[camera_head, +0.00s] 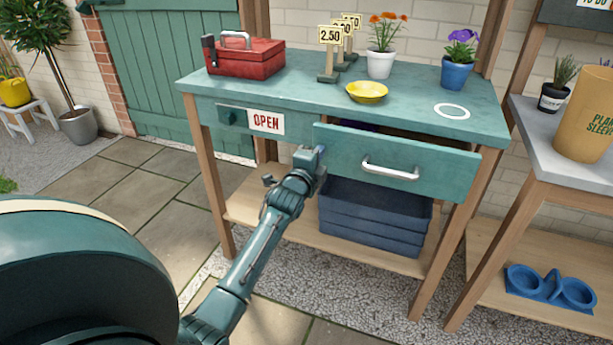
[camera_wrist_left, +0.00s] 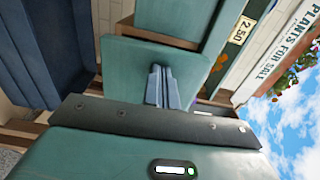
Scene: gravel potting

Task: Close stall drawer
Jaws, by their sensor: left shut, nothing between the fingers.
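The stall drawer (camera_head: 425,165) is teal with a silver bar handle (camera_head: 390,169). It stands partly pulled out under the right part of the green stall top (camera_head: 300,90), with a dark gap showing above its front. My left gripper (camera_head: 318,154) is shut and empty at the left end of the drawer front. In the left wrist view its closed fingers (camera_wrist_left: 162,86) point at a teal panel (camera_wrist_left: 125,60) that looks like the drawer front. I cannot tell whether the fingertips touch it. My right gripper is not in view.
A red toolbox (camera_head: 245,60), price signs (camera_head: 330,36), a yellow dish (camera_head: 367,91) and potted flowers (camera_head: 380,62) stand on the stall top. Blue crates (camera_head: 375,215) sit on the lower shelf. A grey side table (camera_head: 560,150) stands at right. Paving at left is clear.

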